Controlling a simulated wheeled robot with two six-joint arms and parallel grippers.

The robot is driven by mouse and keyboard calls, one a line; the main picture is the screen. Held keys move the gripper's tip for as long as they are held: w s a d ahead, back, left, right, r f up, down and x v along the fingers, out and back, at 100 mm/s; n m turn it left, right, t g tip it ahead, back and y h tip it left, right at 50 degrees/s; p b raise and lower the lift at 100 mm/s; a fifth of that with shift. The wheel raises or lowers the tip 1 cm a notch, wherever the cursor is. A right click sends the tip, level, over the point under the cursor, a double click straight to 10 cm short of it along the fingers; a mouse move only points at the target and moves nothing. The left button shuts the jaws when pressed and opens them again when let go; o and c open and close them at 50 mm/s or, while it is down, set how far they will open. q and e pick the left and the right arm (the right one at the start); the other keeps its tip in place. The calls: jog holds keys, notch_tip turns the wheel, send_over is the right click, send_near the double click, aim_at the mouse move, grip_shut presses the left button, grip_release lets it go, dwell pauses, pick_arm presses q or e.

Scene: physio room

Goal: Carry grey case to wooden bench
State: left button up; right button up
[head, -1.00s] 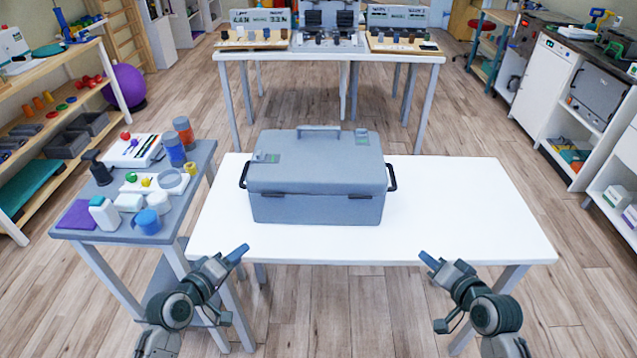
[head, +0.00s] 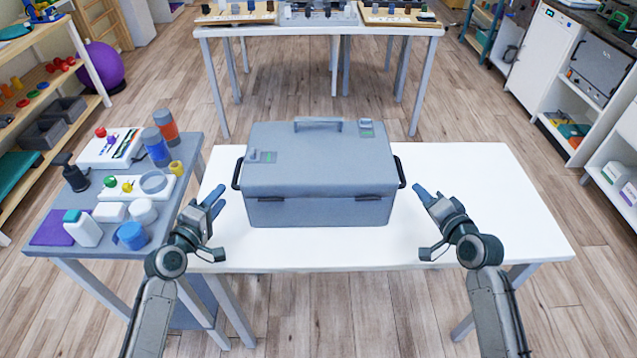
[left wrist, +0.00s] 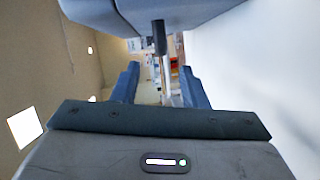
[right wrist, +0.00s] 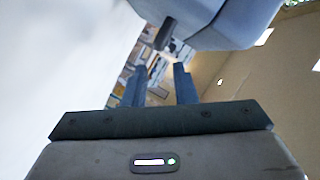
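The grey case (head: 320,165) sits on the white table (head: 480,215), lid shut. It has a black handle on its left side (head: 237,173) and another on its right (head: 401,172). My left gripper (head: 217,201) is open just left of the case, short of the left handle. That handle shows beyond the open fingers in the left wrist view (left wrist: 159,38). My right gripper (head: 418,193) is open just right of the case. The right handle also shows ahead of its fingers in the right wrist view (right wrist: 166,38). I cannot pick out the wooden bench for certain.
A grey side table (head: 190,150) with bottles and small items stands close on the left, near my left arm. A long table (head: 320,30) with display boards stands behind. Shelves line the left; white cabinets (head: 545,75) line the right. Wooden floor is open between.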

aim_at(238, 172)
pick_arm(q)
jog(key=x, duration=1)
jog(key=shift+w+f, duration=0.1)
jog(key=shift+w, duration=0.15)
pick_arm(e)
jog(key=x, duration=1)
jog(key=shift+w+a+f, duration=0.15)
jog(key=shift+w, duration=0.05)
pick_arm(q)
jog(key=c, duration=0.5)
pick_arm(e)
jog(key=c, duration=0.5)
pick_arm(q)
grip_shut()
pick_arm(e)
grip_shut()
